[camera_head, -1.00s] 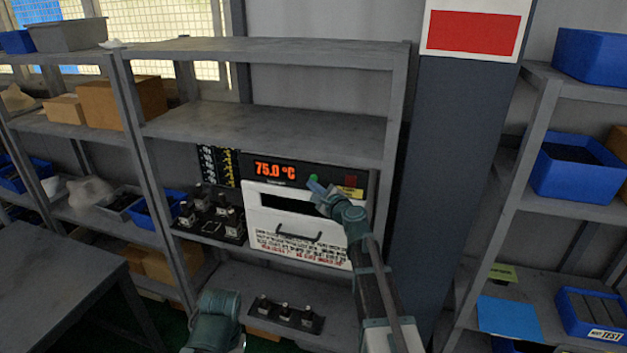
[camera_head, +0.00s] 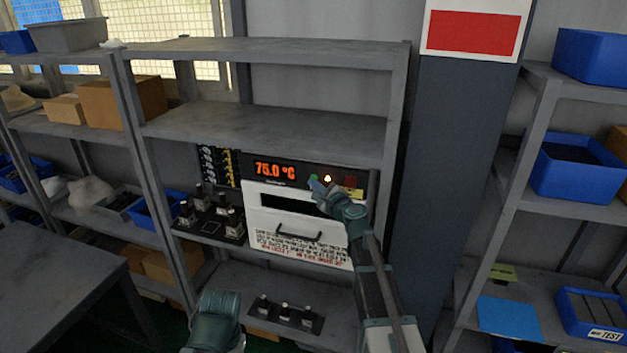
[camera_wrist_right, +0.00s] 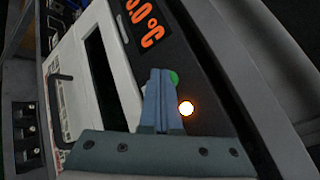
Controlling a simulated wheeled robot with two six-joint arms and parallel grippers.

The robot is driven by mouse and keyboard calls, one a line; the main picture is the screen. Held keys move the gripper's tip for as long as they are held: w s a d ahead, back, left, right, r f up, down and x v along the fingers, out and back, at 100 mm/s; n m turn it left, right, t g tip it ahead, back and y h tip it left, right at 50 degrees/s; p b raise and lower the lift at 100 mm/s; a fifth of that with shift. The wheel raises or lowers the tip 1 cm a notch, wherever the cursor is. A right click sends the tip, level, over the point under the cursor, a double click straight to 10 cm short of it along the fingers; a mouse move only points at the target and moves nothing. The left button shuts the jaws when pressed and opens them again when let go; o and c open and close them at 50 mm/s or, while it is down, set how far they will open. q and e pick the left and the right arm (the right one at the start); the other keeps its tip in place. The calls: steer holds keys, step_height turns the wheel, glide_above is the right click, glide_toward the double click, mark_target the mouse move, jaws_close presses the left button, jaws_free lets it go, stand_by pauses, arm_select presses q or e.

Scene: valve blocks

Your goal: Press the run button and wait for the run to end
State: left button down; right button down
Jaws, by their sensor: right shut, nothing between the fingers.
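The oven-like machine (camera_head: 290,229) stands on the middle shelf with a white front, a dark window slot and a handle. Its display (camera_head: 274,170) reads 75.0 °C in orange. The green run button (camera_head: 313,179) is right of the display, partly hidden by my right gripper (camera_head: 317,186). The button also shows in the right wrist view (camera_wrist_right: 174,78), just beyond the blue fingertips (camera_wrist_right: 160,75), which are shut and empty. Whether they touch it I cannot tell. An amber lamp (camera_wrist_right: 186,108) glows beside the button. My left arm shows at the bottom, its fingers out of view.
A black tray with several valve blocks (camera_head: 211,215) sits left of the machine. Another rack with small blocks (camera_head: 286,313) is on the lower shelf. The shelf's right post (camera_head: 386,190) is close to my right arm. The shelf above (camera_head: 270,130) is empty.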

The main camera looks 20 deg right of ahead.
steer(key=shift+s+a, duration=0.2)
steer(key=shift+s, duration=0.15)
steer(key=s+a, duration=0.1)
steer(key=s, duration=0.1)
steer(key=s+a, duration=0.2)
steer(key=s, duration=0.1)
steer(key=shift+a, duration=0.2)
stand_by(0.4)
